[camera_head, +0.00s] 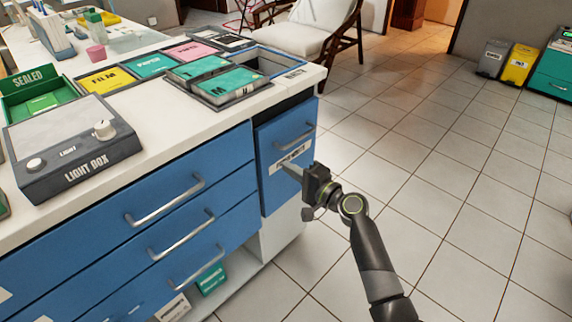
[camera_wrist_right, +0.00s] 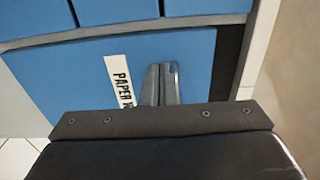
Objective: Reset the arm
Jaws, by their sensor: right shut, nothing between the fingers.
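My right gripper (camera_head: 290,168) is in front of the blue right-hand front (camera_head: 273,190) of the white-topped cabinet, near its white label. Its fingers are together and hold nothing. In the right wrist view the closed fingers (camera_wrist_right: 160,84) point at that front (camera_wrist_right: 60,85), beside the label (camera_wrist_right: 120,82), which starts with "PAPER". I cannot tell whether they touch it. The front's metal handle (camera_head: 293,142) is above the gripper in the head view. A dark gap shows above this front and along one side. My left gripper is not in view.
Blue drawers (camera_head: 170,215) with metal handles lie left of the gripper. The countertop (camera_head: 165,125) holds a light box (camera_head: 75,155), a green box (camera_head: 38,95) and several coloured trays. A white chair (camera_head: 310,35) stands behind. The tiled floor (camera_head: 440,160) at right is clear.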

